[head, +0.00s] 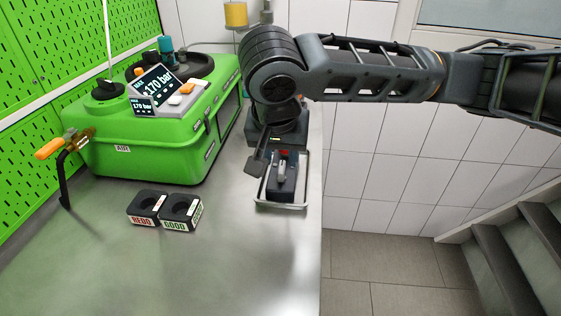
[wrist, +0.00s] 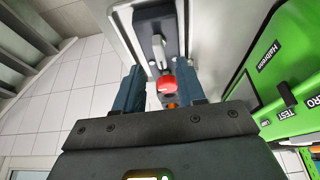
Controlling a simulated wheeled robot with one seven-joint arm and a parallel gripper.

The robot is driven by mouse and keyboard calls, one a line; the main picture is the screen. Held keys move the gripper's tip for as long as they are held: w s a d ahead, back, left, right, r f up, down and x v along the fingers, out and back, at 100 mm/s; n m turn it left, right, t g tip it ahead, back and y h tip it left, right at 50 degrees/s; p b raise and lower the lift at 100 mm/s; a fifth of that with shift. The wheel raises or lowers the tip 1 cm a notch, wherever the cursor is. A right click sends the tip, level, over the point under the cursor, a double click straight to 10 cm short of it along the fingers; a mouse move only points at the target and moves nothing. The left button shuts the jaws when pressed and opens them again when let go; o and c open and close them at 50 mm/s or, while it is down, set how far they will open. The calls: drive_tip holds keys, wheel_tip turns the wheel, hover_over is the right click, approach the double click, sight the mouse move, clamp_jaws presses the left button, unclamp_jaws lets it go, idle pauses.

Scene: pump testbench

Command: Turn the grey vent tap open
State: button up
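The grey vent tap appears to be the small light grey lever (head: 283,170) on a dark block (head: 288,188) at the bench's right edge. In the wrist view the grey lever (wrist: 158,52) lies ahead of my fingertips, with a red round knob (wrist: 168,83) beside its near end. My gripper (wrist: 160,68) is open, one finger on each side of the knob and lever, with a gap visible on both sides. In the head view my gripper (head: 270,155) hangs over the block, its fingers partly hidden. Whether anything touches the lever cannot be told.
A metal frame (head: 282,207) surrounds the block. A green pump unit (head: 150,150) with gauge displays stands to the left, with an orange-handled tap (head: 49,148) at its side. Two small black holders (head: 147,207) marked REDO and GOOD lie in front.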

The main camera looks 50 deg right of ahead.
sight(282, 167)
drive_tip(key=shift+x, duration=1.9)
drive_tip(key=shift+c, duration=0.4)
clamp_jaws()
